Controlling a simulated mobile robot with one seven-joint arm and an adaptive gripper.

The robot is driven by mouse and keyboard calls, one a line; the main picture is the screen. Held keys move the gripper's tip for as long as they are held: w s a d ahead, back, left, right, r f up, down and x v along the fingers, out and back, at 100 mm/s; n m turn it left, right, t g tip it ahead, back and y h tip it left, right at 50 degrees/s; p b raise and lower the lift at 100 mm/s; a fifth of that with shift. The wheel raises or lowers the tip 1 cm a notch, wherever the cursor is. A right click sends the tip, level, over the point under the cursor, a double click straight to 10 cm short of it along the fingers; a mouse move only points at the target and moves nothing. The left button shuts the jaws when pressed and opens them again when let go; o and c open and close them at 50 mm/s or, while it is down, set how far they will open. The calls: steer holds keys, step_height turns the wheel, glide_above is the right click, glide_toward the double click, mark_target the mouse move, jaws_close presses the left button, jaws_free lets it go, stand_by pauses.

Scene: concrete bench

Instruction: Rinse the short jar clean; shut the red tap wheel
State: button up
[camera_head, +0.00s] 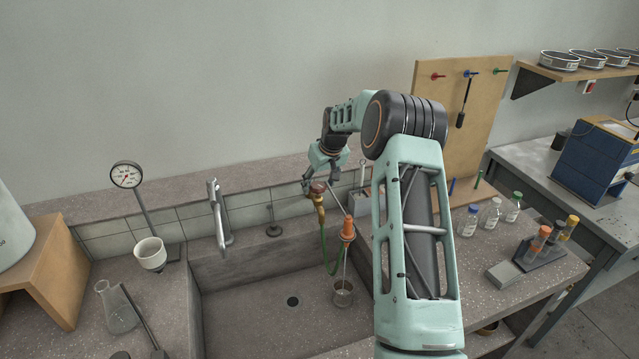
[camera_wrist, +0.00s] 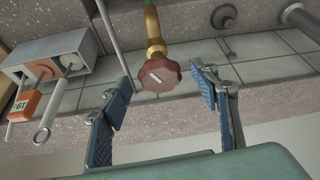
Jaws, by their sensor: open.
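The red tap wheel (camera_head: 318,188) sits on a brass tap behind the sink. In the wrist view the wheel (camera_wrist: 158,81) is face-on, with a pale mark across its middle. My gripper (camera_head: 321,184) is open at the wheel. In the wrist view its two blue-padded fingers (camera_wrist: 160,86) stand apart on either side of the wheel, with gaps showing. A short jar (camera_head: 343,294) stands on the sink floor at the right. An orange piece (camera_head: 348,228) is above it, with a thin vertical line down to the jar; I cannot tell whether this is water or a rod.
A green hose (camera_head: 327,255) hangs from the brass tap. A grey faucet (camera_head: 218,215) rises at the sink's left. A dial gauge (camera_head: 127,175), a white cup (camera_head: 149,253) and a flask (camera_head: 117,308) stand left. Capped bottles (camera_head: 491,214) stand right. The sink's left side is clear.

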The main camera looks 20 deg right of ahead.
steer(key=shift+c, duration=0.5)
steer(key=c, duration=1.1)
steer(key=shift+o, duration=0.2)
steer(key=n, duration=0.1)
steer(key=n+y+b, duration=0.1)
steer(key=shift+d+f+n, duration=0.1)
steer(key=shift+d+n, duration=0.1)
steer(key=shift+n, duration=0.2)
steer(key=n+y, duration=0.1)
steer(key=n, duration=0.1)
steer(key=shift+w+d+n+g, duration=0.1)
steer(key=shift+n+g, duration=0.3)
steer(key=shift+w+r+n+g+y+p, duration=0.1)
steer(key=shift+r+n+g+y+p, duration=0.15)
steer(key=shift+n+y+p, duration=0.65)
steer(key=shift+f+n+g+h, duration=0.1)
steer(key=shift+n+g+h, duration=0.25)
steer(key=shift+n, duration=0.75)
steer(key=shift+d+n+p, duration=0.1)
steer(key=shift+n+p, duration=0.2)
steer(key=shift+p, duration=0.1)
